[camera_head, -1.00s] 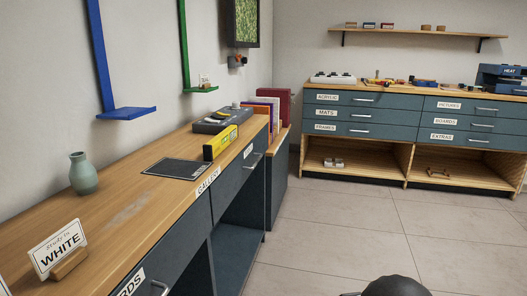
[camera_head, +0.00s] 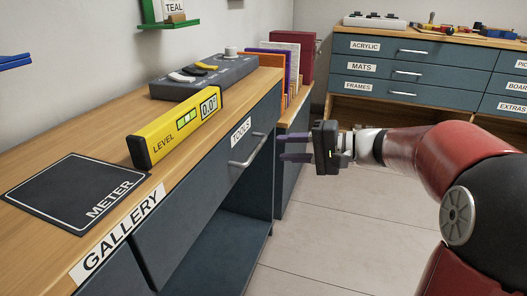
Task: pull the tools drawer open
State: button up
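The tools drawer (camera_head: 218,160) is a dark blue-grey front under the wooden counter, with a white TOOLS label (camera_head: 241,131) and a silver bar handle (camera_head: 247,153). It looks shut, its front in line with the counter's face. My gripper (camera_head: 281,148) is at the end of my red and black arm, which comes in from the right. Its two purple-grey fingers point left toward the drawer, one above the other with a gap between them. Nothing shows between them. The fingertips are to the right of the handle and appear apart from it.
Books (camera_head: 290,60) stand beyond the counter's end. An open shelf space (camera_head: 225,255) is below the drawer. Tiled floor at right is clear.

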jog(key=x, duration=0.6)
jog(key=shift+a, duration=0.3)
grip_shut()
